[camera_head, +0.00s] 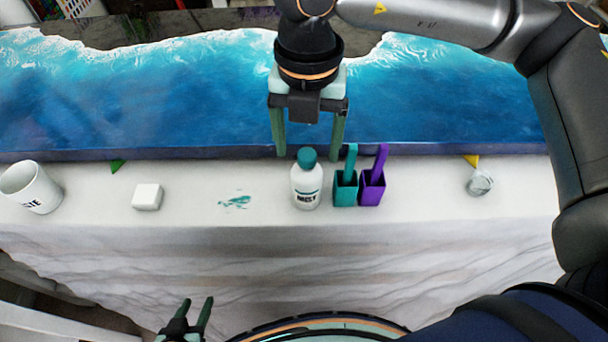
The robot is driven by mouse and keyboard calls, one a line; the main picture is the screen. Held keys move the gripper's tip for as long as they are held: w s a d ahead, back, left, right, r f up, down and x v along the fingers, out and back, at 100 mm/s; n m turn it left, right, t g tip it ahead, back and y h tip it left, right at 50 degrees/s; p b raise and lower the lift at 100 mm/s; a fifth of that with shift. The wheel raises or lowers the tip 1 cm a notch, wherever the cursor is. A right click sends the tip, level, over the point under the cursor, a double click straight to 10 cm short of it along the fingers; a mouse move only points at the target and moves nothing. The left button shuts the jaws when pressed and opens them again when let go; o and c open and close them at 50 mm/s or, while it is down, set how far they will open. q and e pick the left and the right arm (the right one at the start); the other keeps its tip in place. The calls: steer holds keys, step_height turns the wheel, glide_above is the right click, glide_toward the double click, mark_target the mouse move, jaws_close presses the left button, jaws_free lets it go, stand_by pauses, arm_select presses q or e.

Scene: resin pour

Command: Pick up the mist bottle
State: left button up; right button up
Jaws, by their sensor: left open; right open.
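The mist bottle (306,187) is white with a teal cap and a dark "MIST" label. It stands upright on the pale ledge in front of the blue resin panel. My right gripper (308,148) reaches down from above, behind the bottle in the picture. Its two green fingers are apart, one to each side of the bottle's cap, with nothing visibly held. Whether the fingers touch the bottle cannot be told. My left gripper (200,303) is low at the bottom edge, well below and left of the bottle, open and empty.
Just right of the bottle stand a teal holder (345,189) and a purple holder (372,188), close together. A white block (147,197) and a white cup (32,188) are at left. A teal smear (236,202) marks the ledge.

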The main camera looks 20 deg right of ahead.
mark_target(308, 158)
step_height(308, 158, down, 4)
steer(key=shift+r, duration=0.1)
steer(key=shift+w+d+f+p, duration=0.1)
steer(key=shift+w+f+p, duration=0.1)
steer(key=shift+f, duration=0.75)
steer(key=shift+w+f+p, duration=0.1)
steer(key=shift+f+p, duration=0.15)
steer(key=shift+f, duration=0.75)
steer(key=shift+w+d+f+p, duration=0.1)
steer(key=shift+f+p, duration=0.1)
steer(key=shift+f, duration=0.75)
steer(key=shift+a+r, duration=0.1)
jaws_close()
